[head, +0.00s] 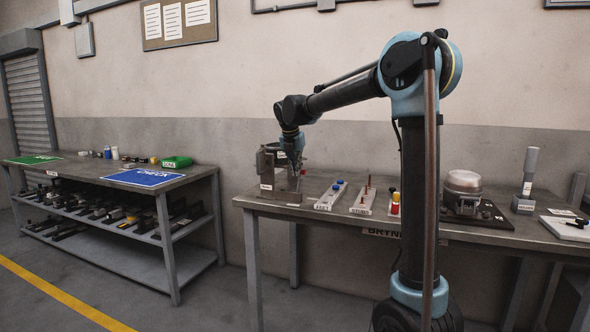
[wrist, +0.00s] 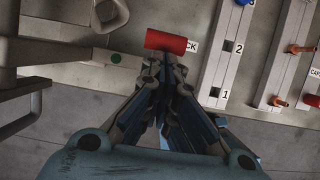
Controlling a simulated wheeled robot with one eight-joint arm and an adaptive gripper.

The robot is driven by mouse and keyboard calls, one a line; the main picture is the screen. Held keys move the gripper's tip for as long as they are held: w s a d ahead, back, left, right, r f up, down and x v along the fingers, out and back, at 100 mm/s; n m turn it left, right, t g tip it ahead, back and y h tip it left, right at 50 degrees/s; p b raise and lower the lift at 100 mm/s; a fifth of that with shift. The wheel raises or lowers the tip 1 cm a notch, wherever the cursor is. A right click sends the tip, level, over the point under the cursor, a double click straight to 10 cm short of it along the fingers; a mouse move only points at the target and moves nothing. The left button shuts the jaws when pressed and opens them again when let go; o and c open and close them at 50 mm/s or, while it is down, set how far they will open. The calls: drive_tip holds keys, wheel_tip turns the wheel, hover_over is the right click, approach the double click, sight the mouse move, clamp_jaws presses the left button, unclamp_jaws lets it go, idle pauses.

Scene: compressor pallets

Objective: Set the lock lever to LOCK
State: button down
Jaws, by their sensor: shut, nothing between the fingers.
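The red lever grip (wrist: 165,41) shows in the wrist view, just beyond my fingertips. A white label ending in "CK" (wrist: 191,46) is beside its right end, partly hidden. A green dot (wrist: 115,58) is on the grey plate to its left. My gripper (wrist: 163,62) is shut and empty, its tips close to the red grip; I cannot tell whether they touch it. In the head view my gripper (head: 294,164) points down at the grey metal fixture (head: 266,170) on the left end of the workbench. The lever is not clear there.
Numbered strips with blue pegs (head: 332,195) and copper-coloured pegs (head: 363,197) lie right of the fixture. A silver compressor (head: 464,187) stands farther right on the workbench. A separate table with a blue mat (head: 145,177) and green tray (head: 177,162) is at left.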

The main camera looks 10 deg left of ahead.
idle(0.3)
drive_tip(key=shift+w+d+f, duration=0.1)
drive_tip(key=shift+w+d, duration=0.05)
drive_tip(key=shift+w, duration=0.25)
drive_tip(key=shift+w+d+f, duration=0.1)
drive_tip(key=shift+w, duration=0.3)
drive_tip(key=shift+s, duration=0.1)
